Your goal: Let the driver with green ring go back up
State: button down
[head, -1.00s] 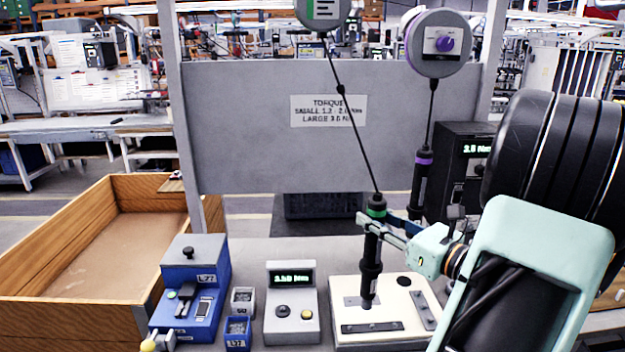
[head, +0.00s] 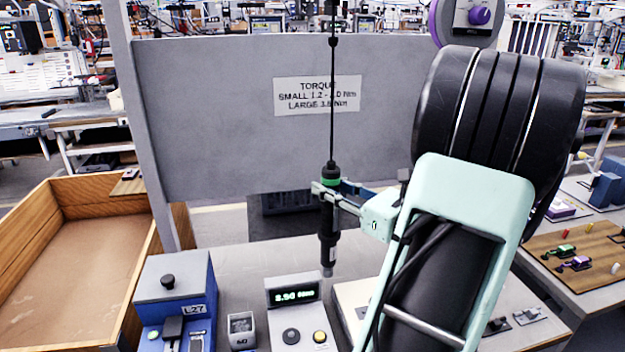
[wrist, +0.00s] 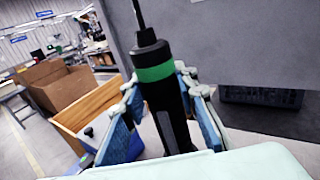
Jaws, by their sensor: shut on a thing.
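The driver with the green ring (head: 329,222) is black and hangs close to upright on its cable (head: 333,100), which runs straight up out of the picture. Its tip is in the air above the bench, apart from the pale fixture (head: 352,296), which my arm partly hides. My gripper (head: 326,190) is shut on the driver just below the green ring. In the wrist view the driver (wrist: 163,95) stands between the two blue-padded fingers, with the green ring above them. The green driver's balancer reel is out of view.
A grey panel with a torque sign (head: 317,95) stands behind. A meter (head: 295,310) and a blue device (head: 175,295) stand on the bench below. A wooden crate (head: 75,190) is at left. The purple balancer (head: 478,18) hangs at upper right.

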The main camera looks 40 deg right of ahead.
aim_at(334, 169)
jog(key=shift+w, duration=0.3)
jog(key=shift+s+r+p, duration=0.1)
jog(key=shift+r+p, duration=1.5)
jog(key=shift+r, duration=0.75)
grip_release()
